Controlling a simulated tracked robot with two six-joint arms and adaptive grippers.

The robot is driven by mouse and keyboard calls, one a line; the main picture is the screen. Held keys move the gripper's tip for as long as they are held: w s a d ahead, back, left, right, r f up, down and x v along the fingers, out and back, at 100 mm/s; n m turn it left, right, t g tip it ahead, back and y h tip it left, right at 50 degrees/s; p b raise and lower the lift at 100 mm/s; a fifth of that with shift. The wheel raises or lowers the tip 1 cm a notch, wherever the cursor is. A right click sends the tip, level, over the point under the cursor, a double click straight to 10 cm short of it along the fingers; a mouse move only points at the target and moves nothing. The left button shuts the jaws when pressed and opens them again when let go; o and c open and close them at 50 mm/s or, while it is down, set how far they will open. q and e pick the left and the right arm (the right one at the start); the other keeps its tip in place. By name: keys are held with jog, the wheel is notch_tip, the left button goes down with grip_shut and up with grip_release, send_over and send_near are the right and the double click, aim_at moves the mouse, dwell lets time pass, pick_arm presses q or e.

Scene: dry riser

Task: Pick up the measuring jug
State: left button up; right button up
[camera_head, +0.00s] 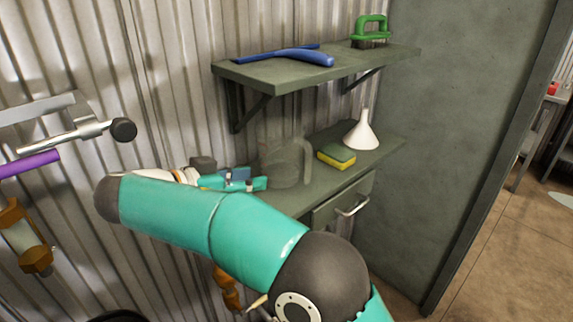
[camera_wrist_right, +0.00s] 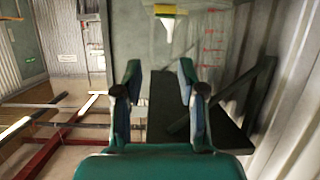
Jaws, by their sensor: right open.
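The measuring jug (camera_head: 287,160) is clear and see-through, upright on the lower grey-green shelf (camera_head: 316,189), with its handle on the right side in the head view. In the right wrist view it shows as a faint clear wall with red marks (camera_wrist_right: 213,42), ahead of the fingers. My right gripper (camera_head: 258,183) is teal and beside the jug's left side, low near the shelf. In the wrist view its two fingers (camera_wrist_right: 158,88) are apart with nothing held between them. I cannot tell whether a finger touches the jug. My left gripper is out of view.
A yellow and green sponge (camera_head: 336,156) and a white funnel (camera_head: 362,132) stand right of the jug. The upper shelf (camera_head: 270,74) above carries a blue tool (camera_head: 300,56) and a green-handled brush (camera_head: 370,32). A corrugated wall is behind. Metal fittings (camera_head: 65,137) are at left.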

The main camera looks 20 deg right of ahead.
jog(key=r+m, duration=0.1)
jog(key=b, duration=0.1)
send_near(307, 180)
jog(key=w+d+r, duration=0.2)
jog(key=d, duration=0.2)
jog(key=shift+h, duration=0.3)
jog(key=shift+p+x, duration=0.5)
jog(key=shift+x, duration=2.5)
jog(key=shift+w+a+r, duration=0.1)
jog(key=shift+w, duration=0.05)
grip_shut()
